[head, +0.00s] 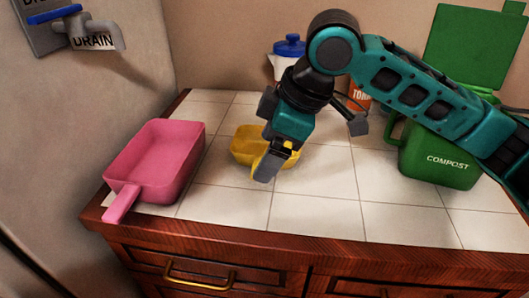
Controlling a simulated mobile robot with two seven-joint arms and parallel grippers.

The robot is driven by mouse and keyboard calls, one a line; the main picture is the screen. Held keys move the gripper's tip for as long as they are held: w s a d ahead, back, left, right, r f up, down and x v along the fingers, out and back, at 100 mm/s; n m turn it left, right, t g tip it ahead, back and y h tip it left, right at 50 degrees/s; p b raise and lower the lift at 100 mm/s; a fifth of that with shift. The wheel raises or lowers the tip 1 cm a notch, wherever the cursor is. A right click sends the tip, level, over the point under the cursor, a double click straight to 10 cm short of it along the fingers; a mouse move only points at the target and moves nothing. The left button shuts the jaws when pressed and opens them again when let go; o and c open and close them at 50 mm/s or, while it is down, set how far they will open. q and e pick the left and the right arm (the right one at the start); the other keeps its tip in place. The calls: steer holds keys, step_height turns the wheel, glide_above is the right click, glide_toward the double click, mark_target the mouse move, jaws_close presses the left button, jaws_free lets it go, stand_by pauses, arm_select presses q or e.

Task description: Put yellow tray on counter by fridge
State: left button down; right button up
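The yellow tray (246,148) is a small, shallow container on the white tiled counter (330,205), right of a pink scoop-like tray. My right gripper (272,162) reaches down from above over the tray's right part and hides much of it. A grey finger shows in front of the tray, with yellow beside it. The other finger is hidden, so I cannot tell whether the gripper is closed on the tray. My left gripper is not in view.
The pink tray (160,158) sits at the counter's left edge, its handle toward the front. A green compost bin (437,160) with raised lid stands right. A blue-lidded white container (288,48) is behind. A drain tap (92,30) juts from the left. Front-middle tiles are clear.

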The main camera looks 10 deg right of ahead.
arm_select(q)
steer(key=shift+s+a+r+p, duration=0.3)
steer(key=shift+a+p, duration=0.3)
steer(key=shift+p, duration=0.35)
arm_select(e)
steer(key=v, duration=0.9)
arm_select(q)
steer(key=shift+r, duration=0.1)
arm_select(e)
steer(key=shift+s, duration=0.1)
